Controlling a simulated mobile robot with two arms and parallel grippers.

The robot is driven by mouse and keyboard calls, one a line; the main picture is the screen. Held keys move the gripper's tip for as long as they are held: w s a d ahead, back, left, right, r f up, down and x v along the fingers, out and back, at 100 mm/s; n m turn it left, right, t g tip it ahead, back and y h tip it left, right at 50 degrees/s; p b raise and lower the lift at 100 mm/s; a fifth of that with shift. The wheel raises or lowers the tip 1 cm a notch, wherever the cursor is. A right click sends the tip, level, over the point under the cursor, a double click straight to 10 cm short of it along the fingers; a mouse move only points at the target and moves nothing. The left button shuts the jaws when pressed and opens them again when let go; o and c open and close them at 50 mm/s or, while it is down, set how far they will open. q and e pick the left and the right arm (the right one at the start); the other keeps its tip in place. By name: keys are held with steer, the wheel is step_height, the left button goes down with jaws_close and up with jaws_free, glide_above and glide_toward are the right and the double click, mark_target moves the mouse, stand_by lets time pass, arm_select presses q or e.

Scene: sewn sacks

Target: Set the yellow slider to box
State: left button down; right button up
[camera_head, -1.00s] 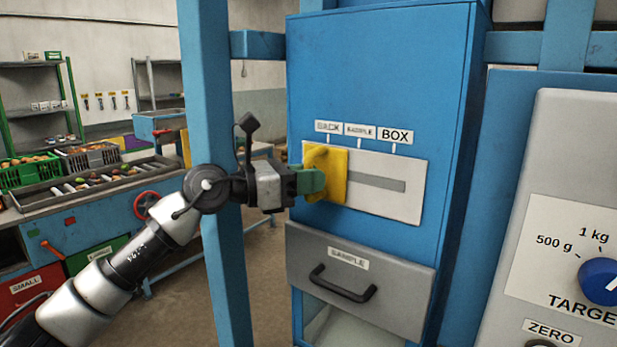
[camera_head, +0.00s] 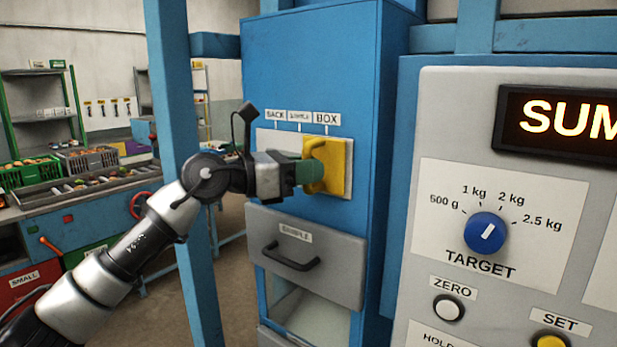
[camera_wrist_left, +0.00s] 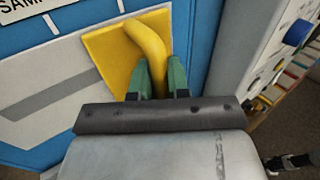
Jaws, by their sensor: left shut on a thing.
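The yellow slider (camera_head: 338,168) is a square plate with a curved handle. It sits at the right end of the pale track plate (camera_head: 270,140) on the blue cabinet. It is below the BOX label (camera_head: 327,118); the SACK label (camera_head: 276,113) and a middle label are to its left. My left gripper (camera_head: 312,173) is shut on the slider's handle. In the left wrist view, its green fingers (camera_wrist_left: 160,75) close around the yellow handle (camera_wrist_left: 150,40), with the bare slot to the left.
A grey drawer (camera_head: 335,265) marked SAMPLE is just below the track. A grey control panel (camera_head: 440,190) with a blue TARGET knob (camera_head: 486,233) stands close on the right. A blue post (camera_head: 172,130) rises beside my left arm.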

arm_select(q)
steer(key=shift+s+d+g, duration=0.3)
steer(key=shift+s+d, duration=0.05)
steer(key=shift+d, duration=0.15)
steer(key=shift+w+a+f, duration=0.1)
steer(key=shift+w+a, duration=0.15)
steer(key=shift+a, duration=0.05)
steer(key=c, duration=1.5)
jaws_free()
steer(key=shift+o, duration=2)
steer(key=shift+s+d, duration=0.1)
steer(key=shift+a, duration=0.45)
steer(key=b+v, duration=0.4)
steer(key=v, duration=0.6)
arm_select(e)
steer(key=shift+w+a+f, duration=0.15)
steer(key=shift+a+f, duration=0.05)
steer(key=shift+f, duration=0.5)
steer(key=shift+w+a+f, duration=0.2)
steer(key=shift+a+f, duration=0.05)
steer(key=shift+f, duration=0.5)
steer(key=shift+w+a+f, duration=0.15)
steer(key=shift+a+f, duration=0.05)
steer(key=shift+f, duration=0.5)
